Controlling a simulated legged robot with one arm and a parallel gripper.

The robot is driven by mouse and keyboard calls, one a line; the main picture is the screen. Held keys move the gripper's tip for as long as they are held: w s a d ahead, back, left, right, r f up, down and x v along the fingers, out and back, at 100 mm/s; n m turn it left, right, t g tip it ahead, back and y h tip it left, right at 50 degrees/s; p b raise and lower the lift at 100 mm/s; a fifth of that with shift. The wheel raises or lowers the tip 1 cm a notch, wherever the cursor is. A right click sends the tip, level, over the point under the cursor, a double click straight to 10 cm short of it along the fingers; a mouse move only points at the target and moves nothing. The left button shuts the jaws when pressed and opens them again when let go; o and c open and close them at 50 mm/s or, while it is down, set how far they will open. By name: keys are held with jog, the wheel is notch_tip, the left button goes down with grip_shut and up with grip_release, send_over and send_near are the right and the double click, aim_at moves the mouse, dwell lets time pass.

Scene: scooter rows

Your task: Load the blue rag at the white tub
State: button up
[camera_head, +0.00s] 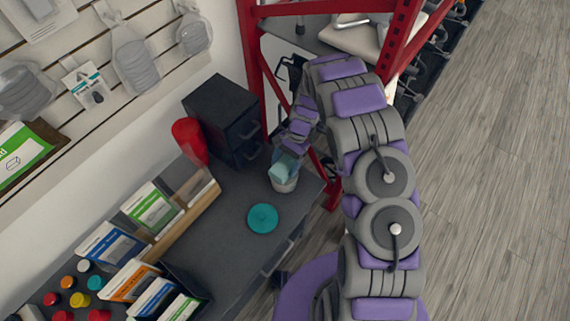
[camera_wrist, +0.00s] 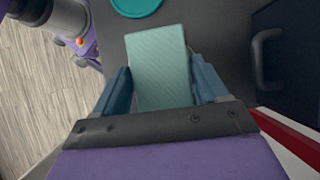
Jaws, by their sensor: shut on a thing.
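The blue rag is a pale blue-teal block-like piece. In the wrist view the rag (camera_wrist: 158,62) stands between the two blue fingers of my gripper (camera_wrist: 161,75), which is shut on it. In the head view the rag (camera_head: 279,172) shows at the mouth of the white tub (camera_head: 286,186), a small pale round container on the dark counter. My gripper (camera_head: 289,160) is just above the tub. I cannot tell how far the rag is inside the rim. The tub is mostly hidden behind the rag in the wrist view.
A teal round disc (camera_head: 263,218) lies on the dark counter (camera_head: 235,245) beside the tub. A black drawer box (camera_head: 226,112) and a red object (camera_head: 189,140) stand behind. A red rack frame (camera_head: 256,75) rises close to my arm. Boxed packs (camera_head: 150,208) line the left.

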aim_at(280, 169)
jog(key=shift+r+p, duration=0.75)
jog(key=shift+r, duration=1.6)
